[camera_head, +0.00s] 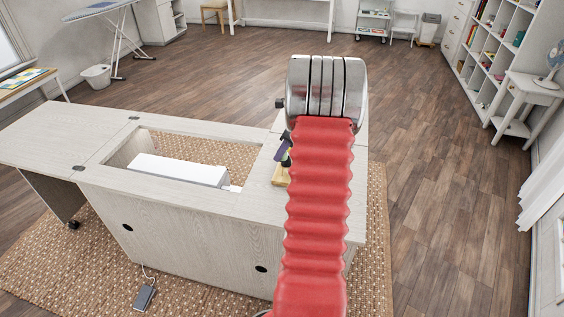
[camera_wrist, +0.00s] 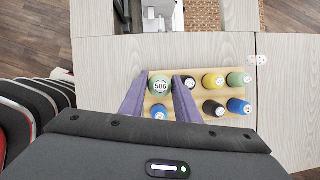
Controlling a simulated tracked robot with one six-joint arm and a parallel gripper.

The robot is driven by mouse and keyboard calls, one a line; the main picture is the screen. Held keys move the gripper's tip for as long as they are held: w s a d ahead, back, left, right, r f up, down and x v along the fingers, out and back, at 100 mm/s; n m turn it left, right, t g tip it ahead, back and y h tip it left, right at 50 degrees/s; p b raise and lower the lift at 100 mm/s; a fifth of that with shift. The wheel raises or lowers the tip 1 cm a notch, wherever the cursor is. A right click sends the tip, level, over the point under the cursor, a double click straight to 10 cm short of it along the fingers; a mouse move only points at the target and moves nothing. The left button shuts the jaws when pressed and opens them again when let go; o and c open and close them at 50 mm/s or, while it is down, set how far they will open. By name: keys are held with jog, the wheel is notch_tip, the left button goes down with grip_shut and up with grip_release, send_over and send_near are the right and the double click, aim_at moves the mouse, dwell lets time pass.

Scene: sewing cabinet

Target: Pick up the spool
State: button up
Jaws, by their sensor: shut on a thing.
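A green spool (camera_wrist: 160,86) with a white top marked 506 shows in the wrist view at the left end of a wooden spool rack (camera_wrist: 195,73). The purple fingers of my gripper (camera_wrist: 161,78) stand on its left and right sides and are shut on it. I cannot tell whether the spool is raised off the rack. In the camera_head view my gripper (camera_head: 284,150) is mostly hidden behind my red arm. A sliver of the rack (camera_head: 280,176) shows below it on the cabinet top.
Several other spools stand close to the right, among them a yellow spool (camera_wrist: 213,81) and a blue spool (camera_wrist: 238,106). The sewing cabinet (camera_head: 190,220) has an open well with a white machine (camera_head: 178,170) in it. Bare cabinet top lies left of the well.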

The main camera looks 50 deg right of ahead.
jog(key=shift+r, duration=0.9)
jog(key=w+a+n+g+y, duration=0.1)
jog(key=w+a+n+g, duration=0.1)
jog(key=w+a+n, duration=0.45)
jog(key=w+a+f+n+g+y, duration=0.15)
jog(key=a+n, duration=0.25)
jog(key=a, duration=0.6)
jog(key=w+a+n+g+y, duration=0.1)
jog(key=w+a+n, duration=0.4)
jog(key=a, duration=0.3)
jog(key=a+r+n+g+h, duration=0.1)
jog(key=a+n+g+h, duration=0.3)
jog(key=a+n, duration=1.4)
jog(key=a+g, duration=0.1)
jog(key=a, duration=0.6)
jog(key=shift+w+a, duration=0.25)
jog(key=shift+h, duration=0.25)
